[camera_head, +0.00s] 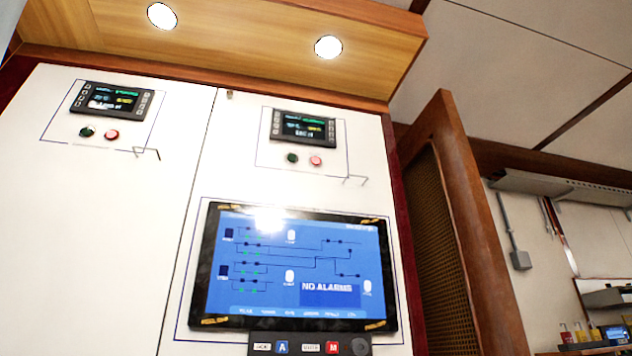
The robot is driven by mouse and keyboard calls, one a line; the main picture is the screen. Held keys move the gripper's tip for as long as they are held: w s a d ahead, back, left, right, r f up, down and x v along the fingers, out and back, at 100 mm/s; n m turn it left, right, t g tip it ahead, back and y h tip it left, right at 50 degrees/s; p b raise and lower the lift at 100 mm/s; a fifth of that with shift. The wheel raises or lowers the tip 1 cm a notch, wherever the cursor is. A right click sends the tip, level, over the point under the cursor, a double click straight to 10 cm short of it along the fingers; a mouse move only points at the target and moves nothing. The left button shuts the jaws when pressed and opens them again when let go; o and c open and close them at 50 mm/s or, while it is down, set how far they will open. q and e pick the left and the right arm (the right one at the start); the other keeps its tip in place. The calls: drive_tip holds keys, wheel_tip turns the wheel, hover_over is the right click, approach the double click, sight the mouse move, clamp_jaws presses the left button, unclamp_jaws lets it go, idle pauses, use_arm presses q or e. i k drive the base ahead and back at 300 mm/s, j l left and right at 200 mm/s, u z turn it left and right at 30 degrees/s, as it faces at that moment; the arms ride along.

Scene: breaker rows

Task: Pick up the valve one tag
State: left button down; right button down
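No valve one tag can be made out in the head view. Neither of my grippers is in the picture. The view is tilted and looks up at a white cabinet front (100,220) with displays. A large blue screen (300,265) reads "NO ALARMS" and shows a line diagram. Below it is a dark strip (310,344) with small labels, a blue "A" button, a red "M" button and a dark round knob.
Two small display panels (112,98) (303,128) sit higher up, each above a green and a red button. Thin handles (146,153) stick out nearby. A wooden post (470,220) stands right of the cabinet. Several small bottles (580,333) stand far right.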

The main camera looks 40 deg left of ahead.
sight(581, 334)
drive_tip(key=i+l+z, duration=0.15)
drive_tip(key=i+z, duration=0.2)
drive_tip(key=i+l+z, duration=0.2)
drive_tip(key=i+z, duration=0.2)
drive_tip(key=i, duration=0.5)
drive_tip(key=i+z, duration=0.45)
drive_tip(key=i, duration=0.45)
drive_tip(key=i+j+u, duration=0.1)
drive_tip(key=i+u, duration=0.35)
drive_tip(key=i, duration=0.15)
drive_tip(key=i+l+u, duration=0.1)
drive_tip(key=i+u, duration=0.35)
drive_tip(key=i, duration=0.15)
